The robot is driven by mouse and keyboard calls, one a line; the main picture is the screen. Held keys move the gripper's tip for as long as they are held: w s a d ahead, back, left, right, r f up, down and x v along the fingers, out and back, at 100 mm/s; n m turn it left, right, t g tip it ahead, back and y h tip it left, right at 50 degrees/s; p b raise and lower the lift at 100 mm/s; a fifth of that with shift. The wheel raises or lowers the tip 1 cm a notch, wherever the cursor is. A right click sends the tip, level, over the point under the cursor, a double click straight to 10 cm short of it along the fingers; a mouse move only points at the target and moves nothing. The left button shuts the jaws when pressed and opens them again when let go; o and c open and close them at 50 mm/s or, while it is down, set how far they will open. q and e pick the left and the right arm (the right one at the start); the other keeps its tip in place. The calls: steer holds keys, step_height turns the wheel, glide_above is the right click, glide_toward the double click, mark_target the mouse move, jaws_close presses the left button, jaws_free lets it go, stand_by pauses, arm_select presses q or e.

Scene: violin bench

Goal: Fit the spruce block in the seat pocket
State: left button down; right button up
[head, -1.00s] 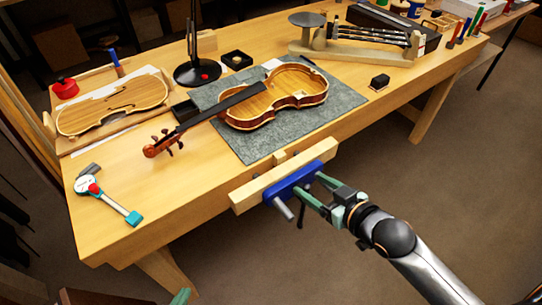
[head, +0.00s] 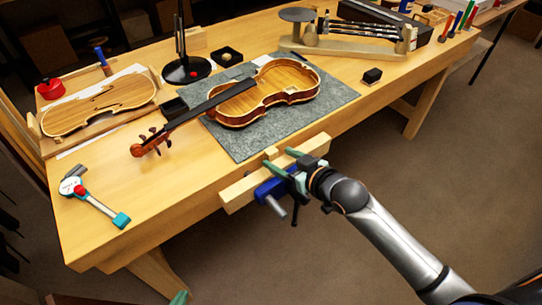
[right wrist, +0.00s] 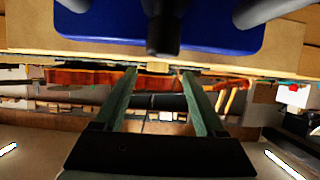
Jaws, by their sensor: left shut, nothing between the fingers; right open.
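A small pale wooden block, which looks like the spruce block (head: 271,153), shows at the wooden jaw of the blue vise (head: 268,190) on the bench's front edge. My right gripper (head: 281,161) is open over the vise, its green fingertips close to the block. In the right wrist view the block (right wrist: 158,67) appears between the open fingertips (right wrist: 160,76); I cannot tell whether they reach around it. I cannot make out the seat pocket. Only a green tip of my left gripper (head: 179,297) shows at the bottom edge, shut and empty.
The violin (head: 262,98) lies on a grey mat (head: 240,146) behind the vise. A dial gauge (head: 90,198) lies at the left front, and a violin plate (head: 98,106) lies behind it. A small black block (head: 372,76) sits right of the mat. Bare bench lies between gauge and mat.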

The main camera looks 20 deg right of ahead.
mark_target(274, 154)
steer(key=shift+x, duration=1.95)
steer(key=shift+d+r, duration=0.15)
steer(key=shift+c, duration=0.4)
jaws_close()
